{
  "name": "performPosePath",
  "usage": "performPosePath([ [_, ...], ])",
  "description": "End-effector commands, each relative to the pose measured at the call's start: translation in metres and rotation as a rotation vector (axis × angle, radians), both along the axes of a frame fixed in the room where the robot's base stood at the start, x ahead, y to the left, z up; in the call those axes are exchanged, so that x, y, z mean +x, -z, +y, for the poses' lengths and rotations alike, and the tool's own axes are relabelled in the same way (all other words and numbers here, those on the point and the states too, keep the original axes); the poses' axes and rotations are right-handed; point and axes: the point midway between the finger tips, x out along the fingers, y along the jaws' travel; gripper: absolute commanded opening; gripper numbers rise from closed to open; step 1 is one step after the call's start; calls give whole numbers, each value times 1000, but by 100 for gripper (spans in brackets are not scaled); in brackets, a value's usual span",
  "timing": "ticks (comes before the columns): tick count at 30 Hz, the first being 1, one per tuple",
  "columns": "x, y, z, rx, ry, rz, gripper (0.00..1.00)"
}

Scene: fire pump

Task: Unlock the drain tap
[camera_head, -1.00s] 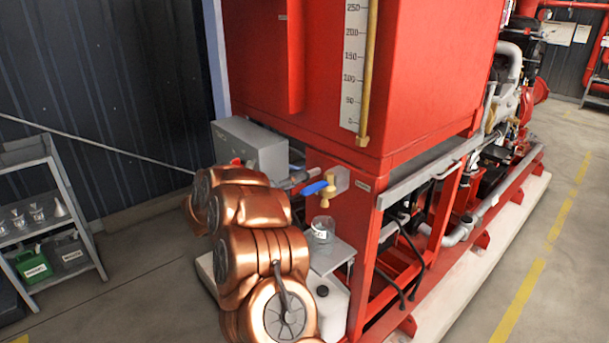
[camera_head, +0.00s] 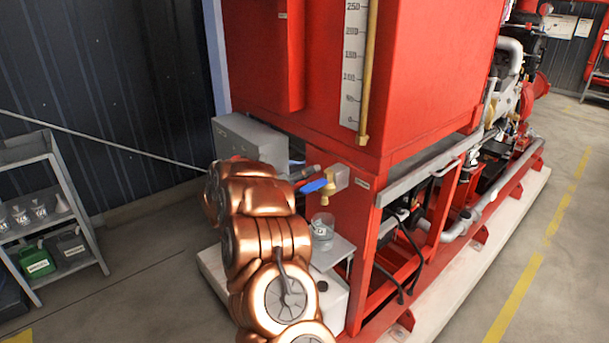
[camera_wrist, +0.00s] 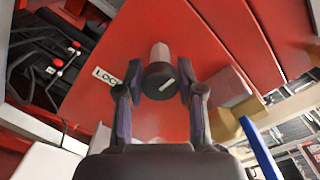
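The drain tap, brass with a blue lever, sits on the red frame in the head view (camera_head: 330,188). Its blue lever also shows at the lower right of the wrist view (camera_wrist: 262,150). A dark round knob with a white mark (camera_wrist: 161,82) is in the middle of the wrist view, on a pinkish-grey stem from a red panel. A white label (camera_wrist: 106,76) reading "LOC", cut short, is left of it. My gripper (camera_wrist: 160,90) is open, one finger on each side of the knob, with narrow gaps.
A clear jar (camera_head: 322,227) stands on a small grey shelf below the tap. A grey box (camera_head: 250,142) is behind my arm. A red tank (camera_head: 420,80) overhangs the tap. A shelf rack (camera_head: 50,200) stands left; floor is free at right.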

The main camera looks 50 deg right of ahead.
Motion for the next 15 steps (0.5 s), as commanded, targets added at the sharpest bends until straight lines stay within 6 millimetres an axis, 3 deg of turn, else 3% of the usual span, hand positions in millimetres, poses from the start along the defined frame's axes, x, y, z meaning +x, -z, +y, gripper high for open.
performPosePath([
  [2,0,0,0,0,0,0,26],
  [9,0,0,0,0,0,0,1],
  [15,0,1,0,0,0,3,0],
])
